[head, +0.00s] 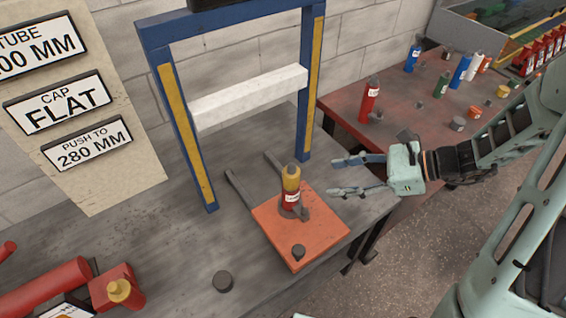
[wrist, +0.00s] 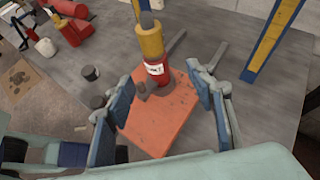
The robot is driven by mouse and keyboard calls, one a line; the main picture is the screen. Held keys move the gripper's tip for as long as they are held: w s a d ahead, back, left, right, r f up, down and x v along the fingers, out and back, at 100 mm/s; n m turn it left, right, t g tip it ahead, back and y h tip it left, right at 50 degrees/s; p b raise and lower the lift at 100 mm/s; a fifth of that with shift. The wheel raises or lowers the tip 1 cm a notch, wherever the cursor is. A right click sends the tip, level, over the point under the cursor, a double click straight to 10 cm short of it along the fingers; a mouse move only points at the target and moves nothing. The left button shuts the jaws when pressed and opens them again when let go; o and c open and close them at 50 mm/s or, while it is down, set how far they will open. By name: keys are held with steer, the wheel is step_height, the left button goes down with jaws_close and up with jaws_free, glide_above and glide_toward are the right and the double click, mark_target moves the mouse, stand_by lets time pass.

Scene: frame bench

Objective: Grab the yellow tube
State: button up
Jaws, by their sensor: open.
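The yellow tube (head: 291,178) stands upright on the orange plate (head: 272,232), with a red lower part bearing a white label and a dark cap on top. In the wrist view the yellow tube (wrist: 151,40) is ahead of the fingers, near the top middle. My gripper (head: 336,176) is open and empty, to the right of the tube and apart from it, fingers pointing left. In the wrist view the blue finger pads of my gripper (wrist: 160,85) frame the orange plate and the tube's red lower part between them.
A blue frame (head: 181,135) with a white crossbar (head: 250,97) stands behind the plate. Dark caps lie on the plate and on the grey bench (head: 185,255). Red parts (head: 48,287) lie at lower left. A reddish table (head: 415,110) with several bottles stands at right.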

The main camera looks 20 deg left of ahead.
mark_target(291, 175)
steer(key=shift+m+y, duration=0.6)
steer(key=shift+y, duration=0.1)
steer(key=shift+s+a+r+x, duration=0.2)
steer(key=shift+r+x, duration=0.2)
steer(key=shift+x, duration=1.6)
steer(key=shift+s+a+r+x, duration=0.15)
steer(key=shift+r+x, duration=0.25)
steer(key=shift+x, duration=1.6)
steer(key=shift+s+a+r+x, duration=0.2)
steer(key=shift+r+x, duration=0.2)
steer(key=shift+x, duration=1.55)
steer(key=shift+d, duration=0.1)
steer(key=shift+c, duration=0.3)
jaws_close()
